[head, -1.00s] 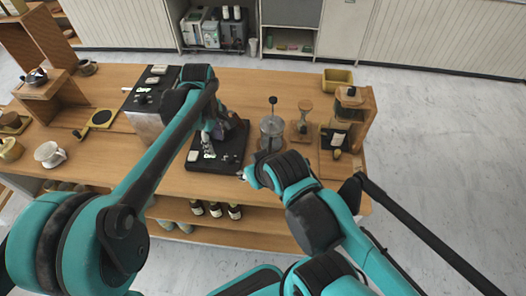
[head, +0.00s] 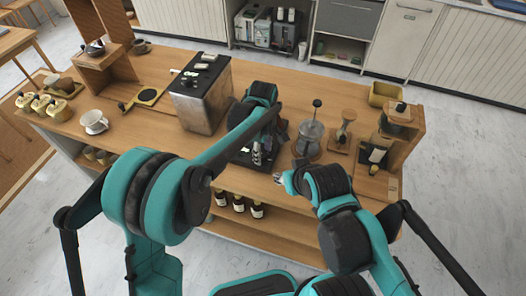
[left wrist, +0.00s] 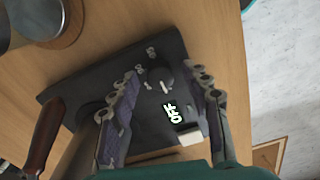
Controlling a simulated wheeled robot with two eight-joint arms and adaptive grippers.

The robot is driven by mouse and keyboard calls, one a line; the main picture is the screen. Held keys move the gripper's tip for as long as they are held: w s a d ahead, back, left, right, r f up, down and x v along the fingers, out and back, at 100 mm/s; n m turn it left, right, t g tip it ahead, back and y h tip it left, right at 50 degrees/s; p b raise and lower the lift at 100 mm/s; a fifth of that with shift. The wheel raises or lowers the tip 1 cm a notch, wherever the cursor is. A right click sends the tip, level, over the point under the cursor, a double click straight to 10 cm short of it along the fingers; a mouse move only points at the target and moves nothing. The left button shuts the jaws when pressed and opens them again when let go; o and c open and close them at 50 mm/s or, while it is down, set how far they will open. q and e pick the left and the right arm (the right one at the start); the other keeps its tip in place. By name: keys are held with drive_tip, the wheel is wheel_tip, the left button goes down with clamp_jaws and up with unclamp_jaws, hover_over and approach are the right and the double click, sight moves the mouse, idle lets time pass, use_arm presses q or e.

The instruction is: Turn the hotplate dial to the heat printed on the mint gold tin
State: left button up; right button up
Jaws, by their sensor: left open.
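The black hotplate (head: 240,158) lies on the cart top, mostly hidden under my left arm in the head view. In the left wrist view, the hotplate (left wrist: 80,85) shows a round black dial (left wrist: 160,77) with a white pointer mark and small printed marks around it. A lit display (left wrist: 172,112) reads OFF. My left gripper (head: 264,150) is over the hotplate. Its open fingers (left wrist: 166,84) stand on either side of the dial, with no visible contact. My right gripper (head: 280,180) is by the cart's front edge, its jaws unclear. Gold tins (head: 42,105) stand far left; I cannot tell which is mint or read any print.
A glass press (head: 309,138) stands right of the hotplate, close to my right arm. A metal coffee machine (head: 200,95) stands left of it. A white dripper cup (head: 94,121) is further left. A wooden stand (head: 400,130) with a bottle is at the right end.

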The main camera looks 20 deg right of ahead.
use_arm(q)
clamp_jaws()
drive_tip(key=shift+m, duration=0.4)
drive_tip(key=m, duration=0.3)
drive_tip(key=shift+m+p, duration=0.35)
drive_tip(key=shift+m, duration=0.05)
drive_tip(key=m, duration=0.5)
drive_tip(key=shift+p, duration=0.3)
drive_tip(key=m, duration=0.7)
drive_tip(key=shift+m, duration=0.3)
drive_tip(key=m, duration=0.6)
drive_tip(key=shift+m+p, duration=0.3)
drive_tip(key=shift+p, duration=0.1)
